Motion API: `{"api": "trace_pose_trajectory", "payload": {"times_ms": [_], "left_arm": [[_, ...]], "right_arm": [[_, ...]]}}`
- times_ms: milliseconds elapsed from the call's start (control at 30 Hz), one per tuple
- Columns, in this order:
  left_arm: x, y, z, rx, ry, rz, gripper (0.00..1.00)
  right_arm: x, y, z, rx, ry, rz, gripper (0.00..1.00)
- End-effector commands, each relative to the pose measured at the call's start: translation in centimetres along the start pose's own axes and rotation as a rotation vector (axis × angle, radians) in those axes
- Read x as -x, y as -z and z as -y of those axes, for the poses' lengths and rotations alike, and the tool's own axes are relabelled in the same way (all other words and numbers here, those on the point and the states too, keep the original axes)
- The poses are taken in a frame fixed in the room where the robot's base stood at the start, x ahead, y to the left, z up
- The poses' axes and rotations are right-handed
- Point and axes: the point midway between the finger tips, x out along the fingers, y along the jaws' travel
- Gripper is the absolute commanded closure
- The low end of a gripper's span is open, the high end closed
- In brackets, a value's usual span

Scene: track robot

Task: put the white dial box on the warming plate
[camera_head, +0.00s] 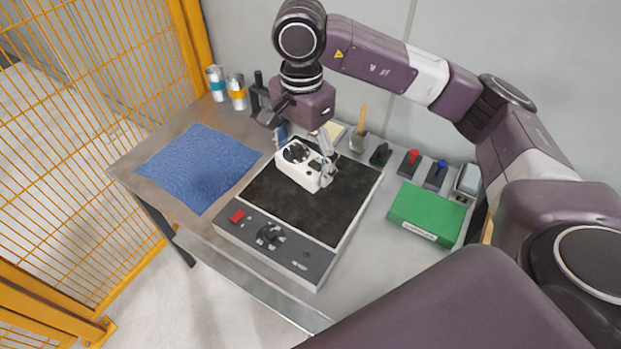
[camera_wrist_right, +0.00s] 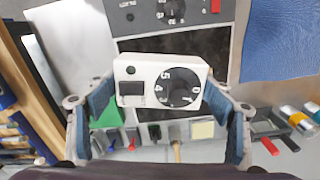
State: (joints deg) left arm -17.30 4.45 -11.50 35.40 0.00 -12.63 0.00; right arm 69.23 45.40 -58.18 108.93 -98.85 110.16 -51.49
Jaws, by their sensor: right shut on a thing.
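The white dial box (camera_head: 300,176) has a black numbered dial on top. In the head view it is at the far part of the warming plate (camera_head: 268,209), over its black surface; I cannot tell whether it touches the surface. My right gripper (camera_head: 307,160) comes down from above and is shut on the box's two ends. In the right wrist view the white dial box (camera_wrist_right: 160,88) sits between the blue-padded fingers of the right gripper (camera_wrist_right: 162,100). The warming plate's black surface (camera_wrist_right: 190,44) shows behind it. My left gripper is not in view.
A blue cloth (camera_head: 199,166) lies left of the plate. A green box (camera_head: 428,212) lies to the right. Two cans (camera_head: 237,92), a brush (camera_head: 360,131) and several small switches (camera_head: 409,163) stand along the back. An orange mesh fence (camera_head: 90,130) stands on the left.

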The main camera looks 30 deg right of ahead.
Motion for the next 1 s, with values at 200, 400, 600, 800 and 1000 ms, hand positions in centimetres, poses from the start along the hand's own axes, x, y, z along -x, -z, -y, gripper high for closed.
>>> {"api": "trace_pose_trajectory", "payload": {"times_ms": [200,400,600,800,1000], "left_arm": [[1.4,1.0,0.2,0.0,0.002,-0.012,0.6],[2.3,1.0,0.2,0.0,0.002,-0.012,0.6],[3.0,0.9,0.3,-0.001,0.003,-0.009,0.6],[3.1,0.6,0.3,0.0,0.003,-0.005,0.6],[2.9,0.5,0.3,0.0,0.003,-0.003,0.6]], "right_arm": [[2.0,2.1,2.3,-0.479,-0.001,0.002,0.56],[3.2,3.9,3.8,-0.906,-0.001,0.002,0.56],[3.8,5.1,4.7,-1.224,-0.001,0.002,0.56],[3.9,5.6,5.0,-1.365,0.0,0.002,0.56],[0.7,5.5,4.8,-1.379,-0.008,0.002,0.56]]}}
